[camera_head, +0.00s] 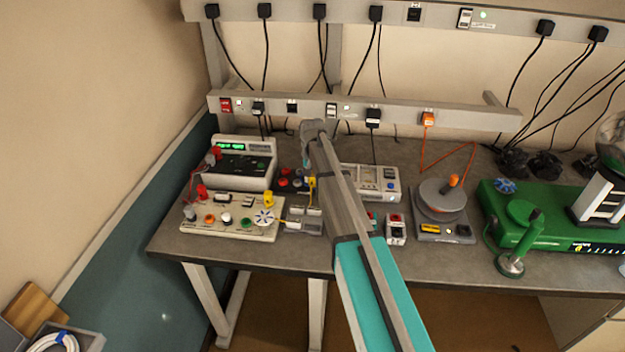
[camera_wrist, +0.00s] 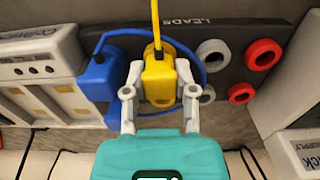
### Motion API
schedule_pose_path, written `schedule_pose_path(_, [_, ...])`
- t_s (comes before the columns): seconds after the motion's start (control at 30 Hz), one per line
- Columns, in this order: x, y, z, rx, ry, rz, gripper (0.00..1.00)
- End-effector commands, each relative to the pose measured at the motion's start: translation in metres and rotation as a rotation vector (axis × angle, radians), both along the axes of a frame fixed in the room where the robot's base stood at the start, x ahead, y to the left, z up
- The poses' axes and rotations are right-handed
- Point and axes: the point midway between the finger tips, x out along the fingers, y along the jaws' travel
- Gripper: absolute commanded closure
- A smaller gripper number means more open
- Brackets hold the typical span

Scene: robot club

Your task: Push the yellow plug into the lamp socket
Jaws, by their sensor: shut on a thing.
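The yellow plug (camera_wrist: 159,82) sits between the two fingers of my gripper (camera_wrist: 160,95) in the wrist view. My gripper is shut on it, and a yellow cable runs from the plug to the top of that view. The plug overlaps the dark board marked LEADS (camera_wrist: 215,55); I cannot tell whether it touches the board. In the head view my arm covers most of the gripper, and a bit of yellow (camera_head: 312,183) shows beside the arm. I cannot make out for certain which socket is the lamp's.
A blue plug (camera_wrist: 97,78) with a blue cable stands close left of the fingers. White and red rings (camera_wrist: 262,54) lie to the right. A cream panel (camera_head: 205,226) with coloured knobs and another yellow piece (camera_head: 268,199) stands at the bench's left. Bare bench top (camera_head: 290,255) shows in front.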

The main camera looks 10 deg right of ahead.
Motion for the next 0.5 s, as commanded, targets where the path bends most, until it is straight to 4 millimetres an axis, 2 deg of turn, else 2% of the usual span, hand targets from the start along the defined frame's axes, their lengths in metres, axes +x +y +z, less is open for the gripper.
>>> schedule_pose_path(0.03, [0.0000,0.0000,0.0000,0.000,0.000,0.000,0.83])
schedule_pose_path(0.13, [0.0000,0.0000,0.0000,0.000,0.000,0.000,1.00])
schedule_pose_path(0.5, [0.0000,0.0001,0.0025,0.000,0.000,0.000,1.00])
